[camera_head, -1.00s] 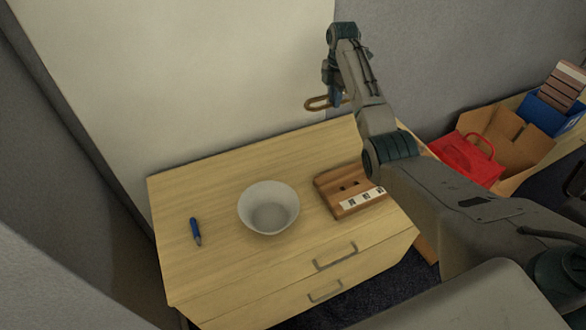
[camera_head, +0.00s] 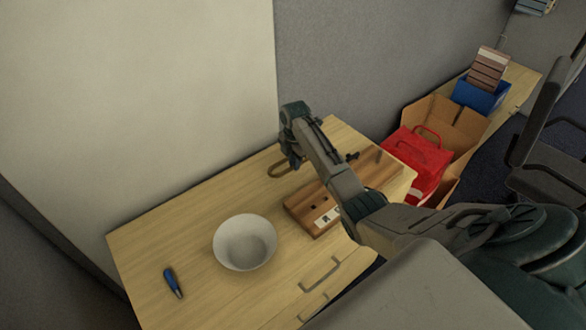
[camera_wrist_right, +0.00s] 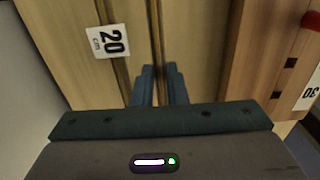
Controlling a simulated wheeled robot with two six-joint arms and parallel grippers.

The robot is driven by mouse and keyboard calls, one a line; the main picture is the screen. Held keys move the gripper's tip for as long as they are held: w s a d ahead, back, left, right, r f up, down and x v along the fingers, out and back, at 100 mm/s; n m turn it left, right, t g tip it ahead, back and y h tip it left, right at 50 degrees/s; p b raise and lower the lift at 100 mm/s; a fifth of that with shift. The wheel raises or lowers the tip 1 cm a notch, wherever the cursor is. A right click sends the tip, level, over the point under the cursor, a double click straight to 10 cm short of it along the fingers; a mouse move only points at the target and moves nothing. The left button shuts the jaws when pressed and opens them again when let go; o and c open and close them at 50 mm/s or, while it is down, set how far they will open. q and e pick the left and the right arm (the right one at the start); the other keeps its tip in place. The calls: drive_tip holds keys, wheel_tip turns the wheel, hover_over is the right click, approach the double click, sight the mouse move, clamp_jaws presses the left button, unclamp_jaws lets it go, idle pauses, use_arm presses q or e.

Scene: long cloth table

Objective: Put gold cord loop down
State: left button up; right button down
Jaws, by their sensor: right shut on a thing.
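The gold cord loop (camera_head: 279,169) hangs at the tip of my right gripper (camera_head: 292,161), at the far side of the wooden cabinet top (camera_head: 190,215). The gripper is shut on it, pointing down, left of and behind the wooden block (camera_head: 300,208). In the right wrist view the two fingers (camera_wrist_right: 158,72) are close together, with a thin brown strip between and beyond them that looks like the cord. I cannot tell whether the loop touches the wood. My left gripper is not in view.
A white bowl (camera_head: 245,242) and a blue-handled tool (camera_head: 173,282) lie nearer on the top. A "20 cm" label (camera_wrist_right: 108,41) shows in the wrist view. A red bag (camera_head: 415,160), cardboard box (camera_head: 462,122) and blue bin (camera_head: 480,96) stand right. Bare wood lies left.

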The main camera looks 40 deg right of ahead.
wheel_tip(320, 180, down, 2)
drive_tip(key=shift+s+f, duration=0.15)
drive_tip(key=shift+f, duration=0.4)
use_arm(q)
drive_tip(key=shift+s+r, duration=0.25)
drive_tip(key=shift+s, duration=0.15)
use_arm(e)
drive_tip(key=shift+f, duration=0.15)
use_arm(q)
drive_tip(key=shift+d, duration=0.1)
use_arm(e)
drive_tip(key=c, duration=1.5)
unclamp_jaws()
drive_tip(key=shift+o, duration=0.2)
